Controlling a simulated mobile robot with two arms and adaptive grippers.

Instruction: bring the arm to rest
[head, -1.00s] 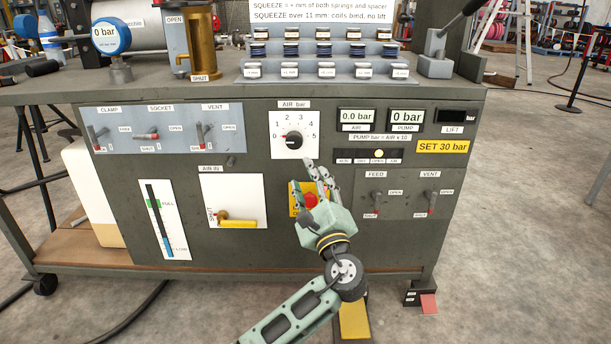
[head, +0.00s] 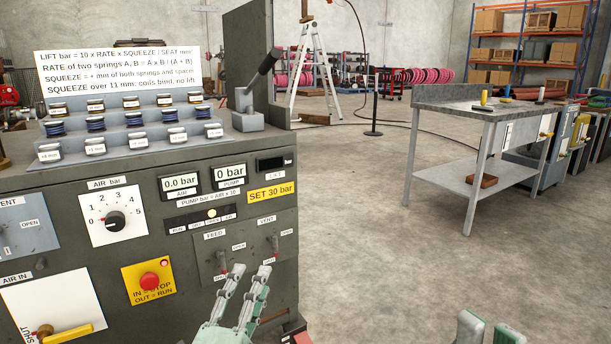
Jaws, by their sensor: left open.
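My left gripper (head: 247,274) is at the bottom of the head view, its pale green fingers pointing up and spread apart. It is open with nothing between the fingers. It shows in front of the lower part of the FEED and VENT switch plate (head: 240,248), right of the red stop button (head: 149,281) on its yellow plate. I cannot tell whether it touches the panel. Two pale green tips (head: 487,329) show at the bottom right edge, apparently my right gripper; the rest is cut off.
The grey test bench fills the left, with an AIR knob (head: 114,221), two displays and a lever (head: 258,85) on top. A grey worktable (head: 455,104) stands at the right. Open concrete floor (head: 370,230) lies between them. A stepladder (head: 318,70) stands behind.

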